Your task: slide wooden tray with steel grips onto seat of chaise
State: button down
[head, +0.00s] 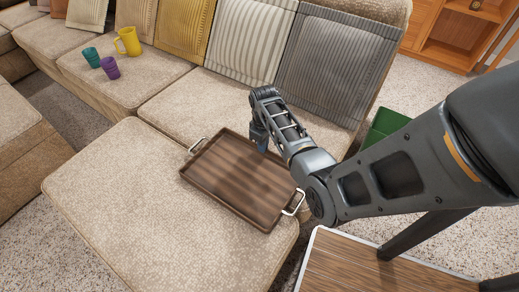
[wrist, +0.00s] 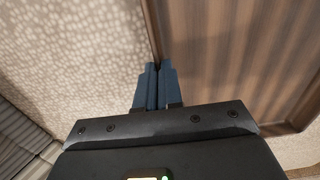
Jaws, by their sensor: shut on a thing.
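The brown wooden tray (head: 228,178) lies on the beige chaise seat (head: 150,205). One of its steel grips (head: 197,146) is at the far left end. The other (head: 294,203) is at the right end, by the seat's right edge. My gripper (head: 261,140) points down at the tray's far long side. In the wrist view, the blue fingers of my gripper (wrist: 156,70) are together on the rim of the tray (wrist: 225,60), with the seat fabric (wrist: 80,45) on the other side. The fingertips' exact bite on the rim is partly hidden.
Cushions, among them a grey one (head: 335,68), line the sofa back behind the tray. A yellow pitcher (head: 130,41), teal cup (head: 91,57) and purple cup (head: 110,68) stand on the far-left seat. A wood-topped table (head: 345,265) is at front right. The near-left chaise seat is bare.

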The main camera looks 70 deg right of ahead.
jog(key=shift+s+d+b, duration=0.15)
jog(key=shift+d+b, duration=0.1)
jog(key=shift+d, duration=0.75)
jog(key=shift+s+d+b, duration=0.2)
jog(key=shift+d+b, duration=0.1)
jog(key=shift+d, duration=0.75)
jog(key=shift+s+d+b, duration=0.15)
jog(key=shift+d+b, duration=0.1)
jog(key=shift+d, duration=0.85)
jog(key=shift+s+d+f+b, duration=0.1)
jog(key=shift+s+d+b, duration=0.1)
jog(key=shift+d+b, duration=0.85)
jog(key=shift+s+d+b, duration=0.25)
jog(key=shift+d+b, duration=0.1)
jog(key=shift+d, duration=1.3)
jog(key=shift+s+d+f+b, duration=0.1)
jog(key=shift+s+d+b, duration=0.1)
jog(key=shift+d+b, duration=0.85)
jog(key=shift+s+d+r, duration=0.15)
jog(key=shift+d+r, duration=0.05)
jog(key=shift+d, duration=0.9)
